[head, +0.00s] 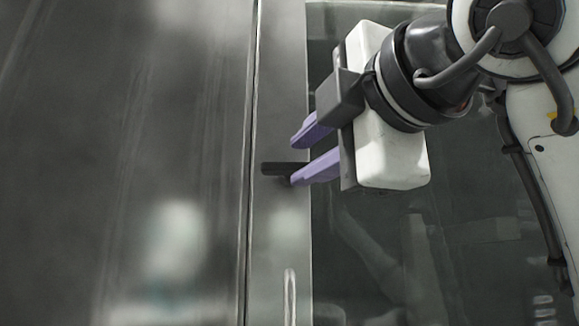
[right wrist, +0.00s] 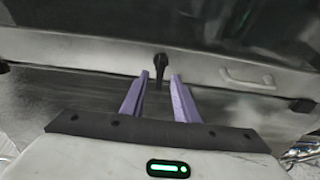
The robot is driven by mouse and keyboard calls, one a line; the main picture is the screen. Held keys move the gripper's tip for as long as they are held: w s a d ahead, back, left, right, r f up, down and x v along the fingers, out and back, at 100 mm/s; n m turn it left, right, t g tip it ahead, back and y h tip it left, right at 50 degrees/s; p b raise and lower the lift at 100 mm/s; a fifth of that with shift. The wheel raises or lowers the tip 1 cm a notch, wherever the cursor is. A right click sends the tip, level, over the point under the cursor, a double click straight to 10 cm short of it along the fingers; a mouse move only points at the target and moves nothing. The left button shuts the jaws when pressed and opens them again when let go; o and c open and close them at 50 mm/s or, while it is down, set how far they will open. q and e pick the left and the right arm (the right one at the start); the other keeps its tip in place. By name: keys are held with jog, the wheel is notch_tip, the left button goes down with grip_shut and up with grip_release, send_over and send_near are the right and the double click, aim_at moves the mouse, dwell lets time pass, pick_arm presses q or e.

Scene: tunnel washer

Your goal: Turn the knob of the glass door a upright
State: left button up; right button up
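The knob (head: 275,168) of the glass door is a small dark lever on the pale metal door frame (head: 281,110). It lies sideways in the head view. In the right wrist view the knob (right wrist: 158,68) shows just ahead of the gap between my fingertips. My right gripper (head: 299,163) has two purple fingers and is open. In the head view its lower finger overlaps the right end of the knob; I cannot tell whether they touch. In the right wrist view the gripper (right wrist: 160,76) holds nothing. My left gripper is out of view.
A metal bar handle (head: 290,297) is fixed to the frame below the knob; the right wrist view also shows this handle (right wrist: 248,79). Dark glass (head: 370,250) lies right of the frame. A broad grey metal panel (head: 120,150) fills the left, with a narrow seam between.

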aim_at(294, 166)
jog(key=p+x, duration=0.1)
jog(key=x, duration=0.4)
jog(key=shift+w+a, duration=0.15)
jog(key=shift+w, duration=0.2)
grip_shut()
